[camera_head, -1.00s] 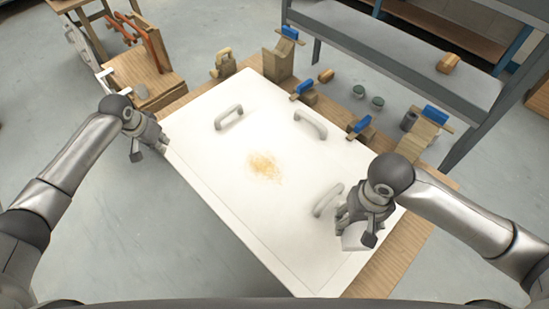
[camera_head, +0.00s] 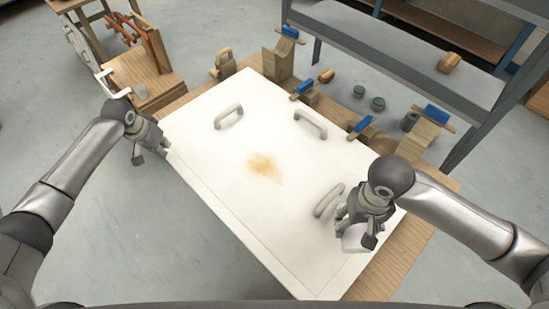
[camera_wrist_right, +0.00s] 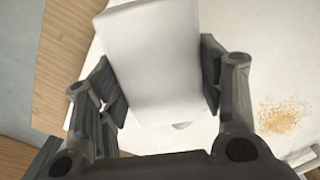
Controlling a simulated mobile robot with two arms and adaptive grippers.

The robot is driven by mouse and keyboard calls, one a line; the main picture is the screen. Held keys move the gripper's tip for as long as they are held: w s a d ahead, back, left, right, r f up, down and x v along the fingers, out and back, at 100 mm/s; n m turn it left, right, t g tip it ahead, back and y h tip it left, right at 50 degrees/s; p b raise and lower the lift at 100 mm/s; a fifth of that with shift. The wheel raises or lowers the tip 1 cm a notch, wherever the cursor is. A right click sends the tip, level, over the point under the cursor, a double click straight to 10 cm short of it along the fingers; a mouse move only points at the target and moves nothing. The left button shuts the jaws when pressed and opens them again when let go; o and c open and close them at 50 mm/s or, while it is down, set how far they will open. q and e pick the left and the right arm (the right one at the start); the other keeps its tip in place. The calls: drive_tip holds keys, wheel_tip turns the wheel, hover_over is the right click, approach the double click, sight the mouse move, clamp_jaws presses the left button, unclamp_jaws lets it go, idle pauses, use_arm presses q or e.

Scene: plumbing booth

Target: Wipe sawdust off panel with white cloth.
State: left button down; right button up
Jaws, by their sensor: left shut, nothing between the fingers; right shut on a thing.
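The white panel (camera_head: 215,165) lies flat on the wooden bench, with grey handles on it. A patch of tan sawdust (camera_head: 264,166) lies near its middle; it also shows at the right of the right wrist view (camera_wrist_right: 284,114). My right gripper (camera_head: 358,236) is over the panel's lower right part, shut on the white cloth (camera_wrist_right: 155,65), which hangs folded between the fingers. In the head view only a little of the cloth (camera_head: 354,240) shows. My left gripper (camera_head: 150,150) is shut and empty beside the panel's left edge.
A handle (camera_head: 328,200) stands just left of my right gripper, and two more handles (camera_head: 229,117) (camera_head: 311,124) are farther back. A grey shelf (camera_head: 400,50) stands behind. The panel's lower left is clear.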

use_arm(q)
drive_tip(key=shift+f+b, duration=0.45)
drive_tip(key=shift+f, duration=0.5)
use_arm(e)
drive_tip(key=shift+f, duration=0.5)
wheel_tip(320, 180, up, 7)
drive_tip(key=p, duration=0.7)
use_arm(q)
wheel_tip(320, 180, up, 6)
use_arm(e)
drive_tip(key=shift+f, duration=0.1)
use_arm(q)
drive_tip(key=shift+r, duration=0.1)
drive_tip(key=v, duration=1.2)
